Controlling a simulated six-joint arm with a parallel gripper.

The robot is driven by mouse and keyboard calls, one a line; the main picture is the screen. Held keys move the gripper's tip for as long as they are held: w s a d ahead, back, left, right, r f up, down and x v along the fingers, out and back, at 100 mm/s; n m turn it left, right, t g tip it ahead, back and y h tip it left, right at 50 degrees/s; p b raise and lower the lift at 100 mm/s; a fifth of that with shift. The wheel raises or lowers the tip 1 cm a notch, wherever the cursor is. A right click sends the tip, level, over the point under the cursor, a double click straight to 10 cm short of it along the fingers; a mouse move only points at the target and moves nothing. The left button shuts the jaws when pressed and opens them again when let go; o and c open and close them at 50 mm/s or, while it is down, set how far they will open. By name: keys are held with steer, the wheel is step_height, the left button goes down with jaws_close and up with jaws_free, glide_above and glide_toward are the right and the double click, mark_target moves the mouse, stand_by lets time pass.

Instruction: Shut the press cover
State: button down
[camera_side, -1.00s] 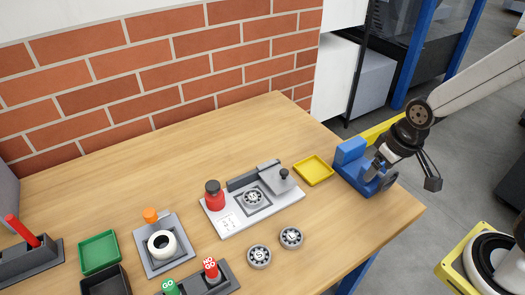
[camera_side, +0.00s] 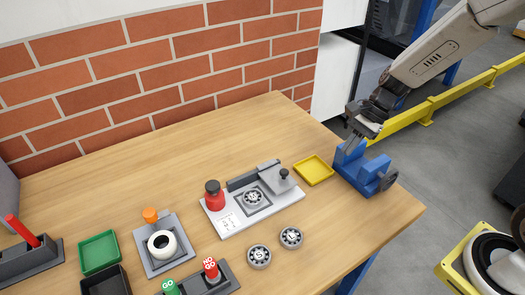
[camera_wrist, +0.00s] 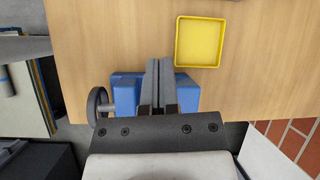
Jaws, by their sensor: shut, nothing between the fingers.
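The press (camera_side: 232,222) is a light grey base plate in the middle of the table. A round disc (camera_side: 253,198) marked with a letter sits in its square recess. The press cover (camera_side: 280,181), a grey plate with a black knob, stands at the right end, clear of the disc, so the recess is uncovered. A red knob (camera_side: 214,196) is at the left end. My gripper (camera_side: 351,147) is shut and empty, pointing down over the blue vise, well right of the press. In the wrist view my shut fingers (camera_wrist: 158,64) overlap the vise; the press is not visible there.
The blue vise (camera_side: 363,172) stands at the right table edge. A yellow tray (camera_side: 314,170) lies between it and the press. Two loose discs (camera_side: 259,256) lie in front of the press. The table behind the press is clear.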

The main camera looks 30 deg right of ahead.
steer(key=w+m, duration=0.1)
steer(key=w+m+y, duration=0.1)
steer(key=w+m, duration=0.1)
steer(key=w+d+m+t+y, duration=0.1)
steer(key=shift+w+r, duration=0.15)
steer(key=shift+r, duration=0.15)
steer(key=shift+a, duration=0.1)
steer(key=x, duration=1)
steer(key=shift+a+r, duration=0.1)
steer(key=shift+w+a, duration=0.2)
steer(key=shift+a, duration=0.85)
steer(key=shift+w+a, duration=0.2)
steer(key=shift+a, duration=0.7)
glide_above(268, 197)
